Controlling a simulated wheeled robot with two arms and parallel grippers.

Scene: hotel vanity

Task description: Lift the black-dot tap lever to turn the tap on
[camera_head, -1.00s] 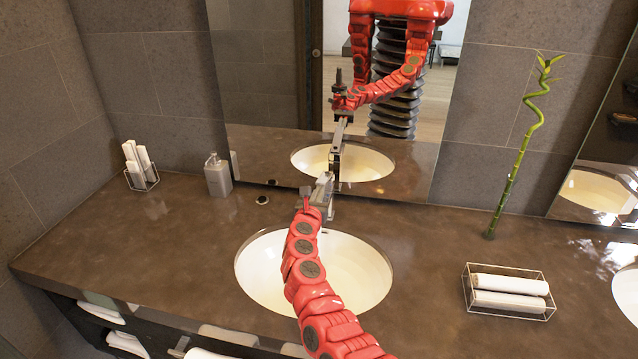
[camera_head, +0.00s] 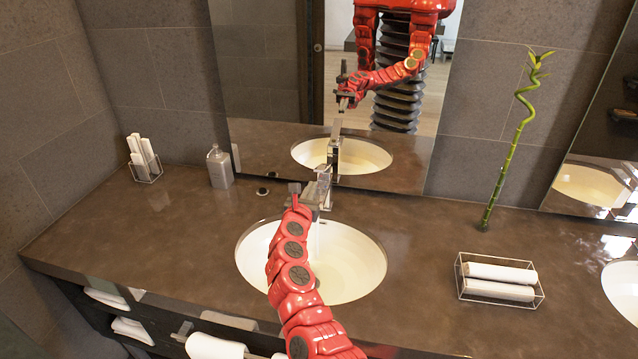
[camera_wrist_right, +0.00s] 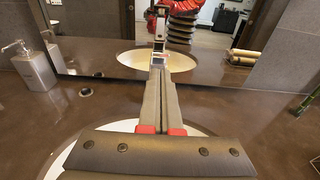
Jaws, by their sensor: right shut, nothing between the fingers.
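The tap (camera_head: 327,199) stands at the back edge of the white basin (camera_head: 362,262), in front of the mirror. Its lever is largely hidden by my right gripper, and I cannot make out a black dot. My right gripper (camera_head: 323,176) reaches over the basin to the top of the tap. In the right wrist view its fingers (camera_wrist_right: 160,72) lie together, shut and empty, with their tips at the tap top; contact is unclear. A pale vertical streak, like running water (camera_head: 318,237), shows below the spout. My left gripper is not in view.
A soap dispenser (camera_head: 219,167) and a holder with white rolls (camera_head: 145,160) stand at the back left. A wire tray of rolled towels (camera_head: 500,281) and a bamboo stem (camera_head: 507,150) are on the right. The mirror (camera_head: 270,75) rises close behind the tap.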

